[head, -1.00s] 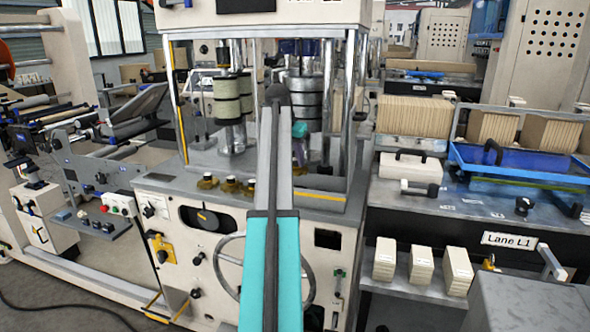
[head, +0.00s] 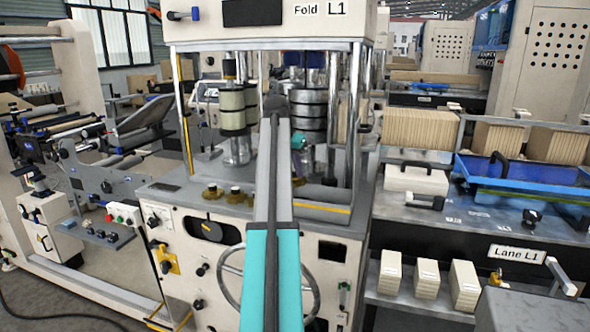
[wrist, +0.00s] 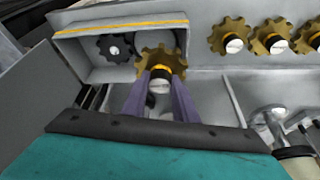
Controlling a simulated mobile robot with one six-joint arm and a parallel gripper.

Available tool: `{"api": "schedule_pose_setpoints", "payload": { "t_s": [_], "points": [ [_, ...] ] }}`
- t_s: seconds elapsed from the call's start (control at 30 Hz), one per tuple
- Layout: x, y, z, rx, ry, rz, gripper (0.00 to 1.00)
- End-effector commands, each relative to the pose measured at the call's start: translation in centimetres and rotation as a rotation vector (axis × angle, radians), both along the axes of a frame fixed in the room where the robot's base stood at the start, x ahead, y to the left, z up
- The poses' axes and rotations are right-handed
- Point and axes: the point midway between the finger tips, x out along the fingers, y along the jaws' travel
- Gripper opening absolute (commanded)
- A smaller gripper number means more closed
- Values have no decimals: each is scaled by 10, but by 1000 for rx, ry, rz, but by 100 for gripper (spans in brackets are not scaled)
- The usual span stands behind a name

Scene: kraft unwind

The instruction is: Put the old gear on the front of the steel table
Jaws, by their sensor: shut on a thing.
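My gripper (wrist: 160,84) has purple fingers and is shut on a brass-coloured toothed gear (wrist: 149,64) with an orange band and a pale hub. The held gear overlaps the edge of a grey tray-like recess in the wrist view; whether it touches it I cannot tell. A dark grey gear (wrist: 114,47) sits in that recess, left of the held gear. Neither gear is labelled as old. In the head view my gripper (head: 299,160) is small and mostly hidden behind my arm. I cannot identify the steel table for certain; a plain grey surface (head: 530,312) shows at the lower right.
Several brass gears (wrist: 232,36) stand in a row at the right of the wrist view. The Fold L1 machine (head: 205,270) has upright posts around my arm's end. A Lane L1 bench (head: 470,222) with a blue tray (head: 530,195) stands to the right.

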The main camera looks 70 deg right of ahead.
Motion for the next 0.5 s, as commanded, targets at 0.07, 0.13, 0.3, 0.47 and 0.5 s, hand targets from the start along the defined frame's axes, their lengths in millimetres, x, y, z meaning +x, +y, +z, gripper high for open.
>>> {"api": "schedule_pose_setpoints", "payload": {
  "t_s": [0.07,0.13,0.3,0.47,0.5],
  "points": [
    [19,13,-3,0,-1,36,0],
    [36,25,-7,1,-1,74,0],
    [86,63,-17,3,1,182,0],
    [131,103,-27,6,1,289,0],
    [143,114,-30,7,1,318,0]
  ]
}}
